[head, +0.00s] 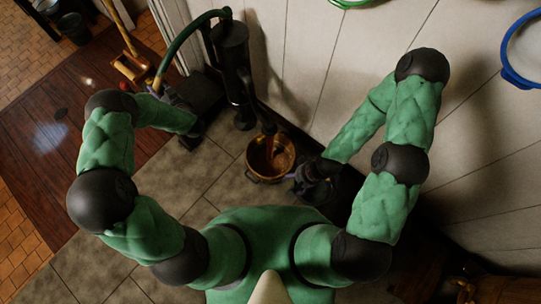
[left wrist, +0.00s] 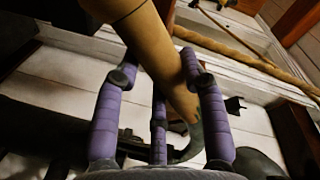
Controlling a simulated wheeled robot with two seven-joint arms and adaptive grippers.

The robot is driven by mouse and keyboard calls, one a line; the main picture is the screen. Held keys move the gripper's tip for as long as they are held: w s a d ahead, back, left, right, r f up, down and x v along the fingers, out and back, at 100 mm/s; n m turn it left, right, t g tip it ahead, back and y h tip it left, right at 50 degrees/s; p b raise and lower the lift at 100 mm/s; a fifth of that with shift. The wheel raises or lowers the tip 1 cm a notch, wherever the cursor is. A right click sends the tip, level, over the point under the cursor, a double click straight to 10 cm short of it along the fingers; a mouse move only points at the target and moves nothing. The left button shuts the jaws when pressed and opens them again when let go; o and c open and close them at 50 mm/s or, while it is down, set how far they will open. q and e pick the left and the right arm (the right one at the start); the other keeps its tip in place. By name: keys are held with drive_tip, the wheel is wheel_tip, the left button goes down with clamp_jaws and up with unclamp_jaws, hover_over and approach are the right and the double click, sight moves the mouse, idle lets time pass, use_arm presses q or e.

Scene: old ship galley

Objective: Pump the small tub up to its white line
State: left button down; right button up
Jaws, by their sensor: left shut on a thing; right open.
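A black hand pump (head: 230,58) stands against the pale plank wall, with a curved green handle (head: 188,32) reaching out to the left. My left gripper (head: 166,92) is shut on the handle's lower end. In the left wrist view its purple fingers (left wrist: 160,95) close around the tan handle (left wrist: 158,45). The small copper-coloured tub (head: 251,165) stands on the tiles under the spout. Something brownish shows between spout and tub, perhaps a stream. I cannot make out the white line or the level. My right gripper (head: 297,177) is open, close beside the tub's right side.
A long-handled wooden tool (head: 130,66) lies at the upper left, near a dark bucket (head: 74,28). A blue-rimmed round thing (head: 507,68) is on the wall at the right, and a green-rimmed one (head: 350,4) at the top. The tiled floor left of the tub is clear.

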use_arm(q)
drive_tip(key=shift+s+a+r, duration=0.2)
drive_tip(key=shift+a+r, duration=0.2)
drive_tip(key=shift+r, duration=0.15)
use_arm(e)
drive_tip(key=shift+r, duration=0.35)
use_arm(q)
drive_tip(key=shift+r, duration=0.1)
use_arm(e)
drive_tip(key=shift+r, duration=0.1)
